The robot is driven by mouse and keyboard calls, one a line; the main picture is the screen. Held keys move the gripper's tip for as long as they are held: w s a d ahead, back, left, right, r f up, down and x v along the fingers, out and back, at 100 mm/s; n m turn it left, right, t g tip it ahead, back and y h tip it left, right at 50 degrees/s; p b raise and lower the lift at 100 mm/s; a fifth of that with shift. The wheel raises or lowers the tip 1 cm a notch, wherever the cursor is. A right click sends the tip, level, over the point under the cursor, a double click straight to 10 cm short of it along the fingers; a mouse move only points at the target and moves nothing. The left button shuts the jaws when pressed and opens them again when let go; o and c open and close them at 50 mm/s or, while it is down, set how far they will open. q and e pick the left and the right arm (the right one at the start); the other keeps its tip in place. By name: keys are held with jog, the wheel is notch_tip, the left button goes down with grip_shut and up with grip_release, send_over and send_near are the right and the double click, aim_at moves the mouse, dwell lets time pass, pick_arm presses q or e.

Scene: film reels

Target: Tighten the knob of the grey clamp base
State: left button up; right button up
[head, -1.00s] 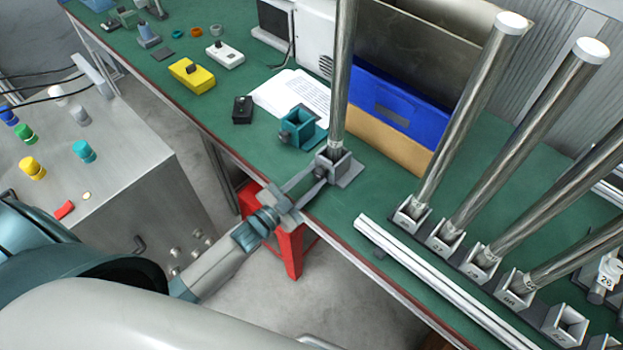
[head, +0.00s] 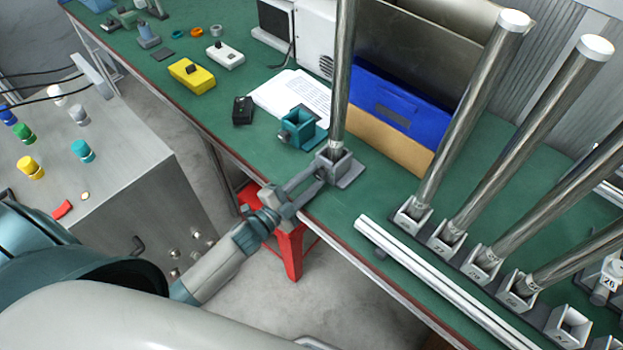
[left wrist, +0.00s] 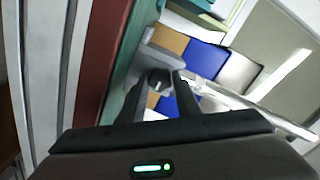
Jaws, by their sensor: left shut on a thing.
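The grey clamp base (head: 349,178) sits near the front edge of the green table, with a tall metal pole (head: 342,80) upright in its socket. Its knob faces the table's front edge and is mostly hidden by fingers in the head view. In the left wrist view the grey knob (left wrist: 159,79) shows between the fingertips. My left gripper (head: 319,173) reaches in over the table edge and is shut on the knob. It also shows in the left wrist view (left wrist: 158,84). My right gripper is not in view.
A teal clamp base (head: 302,128) stands just behind the grey one. A blue and tan box (head: 397,108) is to the right. Several poles stand in a rack (head: 480,265) at the right, behind a white rail (head: 430,275). A red stool (head: 290,252) is below the table edge.

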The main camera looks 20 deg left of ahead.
pick_arm(q)
jog(key=shift+f, duration=0.1)
jog(key=o, duration=1.1)
jog(key=shift+c, duration=0.2)
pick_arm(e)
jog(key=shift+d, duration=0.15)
pick_arm(q)
jog(key=shift+s+a, duration=0.15)
jog(key=shift+s, duration=0.25)
jog(key=b+v, duration=0.2)
jog(key=v, duration=0.4)
jog(key=shift+s+f, duration=0.1)
jog(key=shift+s, duration=0.05)
jog(key=b+v, duration=0.2)
jog(key=v, duration=0.8)
jog(key=shift+r, duration=0.25)
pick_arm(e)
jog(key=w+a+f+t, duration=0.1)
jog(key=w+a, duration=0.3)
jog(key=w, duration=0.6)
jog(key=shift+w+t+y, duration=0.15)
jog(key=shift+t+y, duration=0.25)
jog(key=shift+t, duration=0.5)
pick_arm(q)
jog(key=shift+s+f, duration=0.1)
jog(key=shift+s, duration=0.05)
